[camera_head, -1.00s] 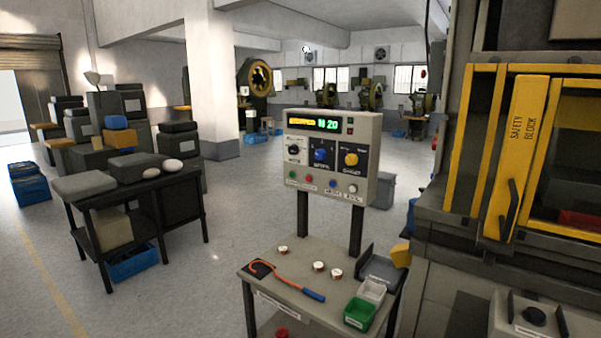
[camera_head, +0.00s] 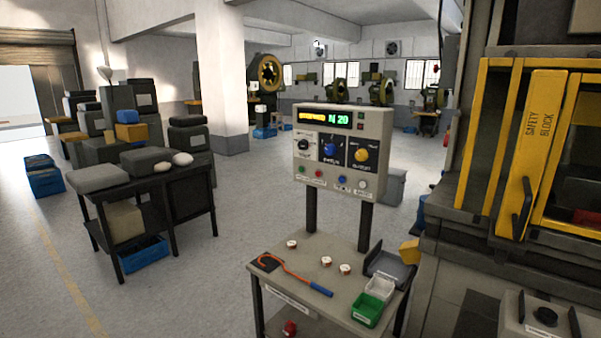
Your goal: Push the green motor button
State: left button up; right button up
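The grey control panel (camera_head: 340,118) stands on two dark posts behind a small work table, in the middle of the head view. It has a lit display (camera_head: 332,117), a blue knob (camera_head: 330,149) and a yellow knob (camera_head: 361,154). Along its lower edge is a row of small buttons; the green button (camera_head: 301,169) is at the far left, beside a red button (camera_head: 319,173). Neither of my grippers shows in the view.
The work table (camera_head: 300,265) holds an orange hook tool with a blue handle (camera_head: 320,290), small round pieces, a green bin (camera_head: 367,310) and a white bin (camera_head: 380,288). A press with a yellow safety block (camera_head: 530,150) stands right. A dark table (camera_head: 150,190) stands left. Floor between is clear.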

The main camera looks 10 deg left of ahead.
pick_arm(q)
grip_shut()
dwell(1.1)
